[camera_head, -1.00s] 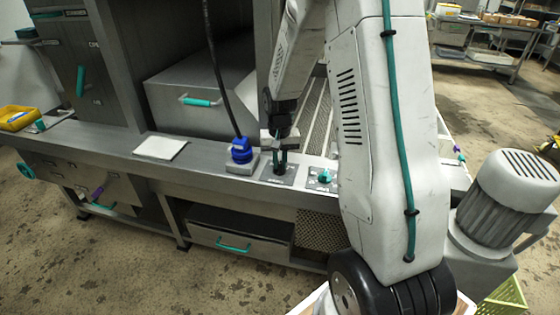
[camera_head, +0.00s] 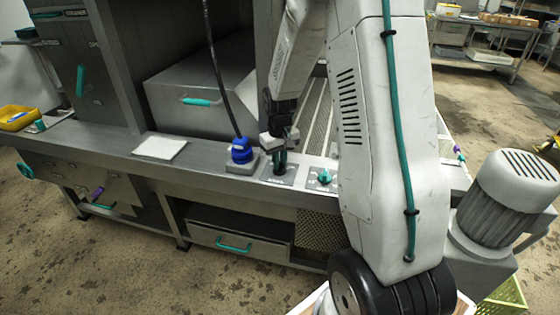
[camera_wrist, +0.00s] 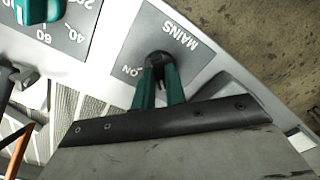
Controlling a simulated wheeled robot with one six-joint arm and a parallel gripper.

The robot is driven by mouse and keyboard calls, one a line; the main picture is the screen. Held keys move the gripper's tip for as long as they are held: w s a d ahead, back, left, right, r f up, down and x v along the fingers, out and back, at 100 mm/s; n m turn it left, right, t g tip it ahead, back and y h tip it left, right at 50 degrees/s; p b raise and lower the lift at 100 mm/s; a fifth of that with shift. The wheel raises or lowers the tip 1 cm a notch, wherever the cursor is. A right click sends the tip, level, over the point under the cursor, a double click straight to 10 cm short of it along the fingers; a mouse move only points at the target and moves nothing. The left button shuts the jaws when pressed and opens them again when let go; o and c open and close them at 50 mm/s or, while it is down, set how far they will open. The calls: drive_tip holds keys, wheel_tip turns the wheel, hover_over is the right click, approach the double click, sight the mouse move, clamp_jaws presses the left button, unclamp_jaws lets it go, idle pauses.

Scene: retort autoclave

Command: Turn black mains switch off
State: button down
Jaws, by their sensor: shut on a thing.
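The black mains switch (camera_wrist: 155,59) sits on a grey plate (camera_wrist: 187,72) marked MAINS and ON in the wrist view. My gripper (camera_wrist: 159,75) has its two green fingers closed on the switch knob from above. In the head view, my gripper (camera_head: 280,168) reaches down to the same plate (camera_head: 272,181) on the steel ledge. The fingers and wrist hide much of the knob there. The word ON shows close to the knob in the wrist view; its exact pointing direction is hard to tell.
A teal dial (camera_head: 325,176) with a number scale is beside the plate on the right. A blue plug (camera_head: 240,150) with a black cable stands on the left. A white sheet (camera_head: 160,147) lies farther left on the ledge.

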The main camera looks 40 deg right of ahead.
drive_tip(key=shift+w+r, duration=0.1)
drive_tip(key=shift+w, duration=0.05)
drive_tip(key=c, duration=1.4)
unclamp_jaws()
drive_tip(key=shift+c, duration=0.2)
wheel_tip(320, 180, up, 8)
drive_tip(key=shift+f, duration=0.1)
drive_tip(key=s+a+r, duration=0.5)
drive_tip(key=s, duration=0.4)
drive_tip(key=s+a+r+t, duration=0.1)
drive_tip(key=s+a+r, duration=0.4)
drive_tip(key=s, duration=0.4)
drive_tip(key=s+a+r+n, duration=0.1)
drive_tip(key=s+a+r, duration=0.4)
drive_tip(key=s, duration=0.5)
drive_tip(key=shift+a, duration=0.95)
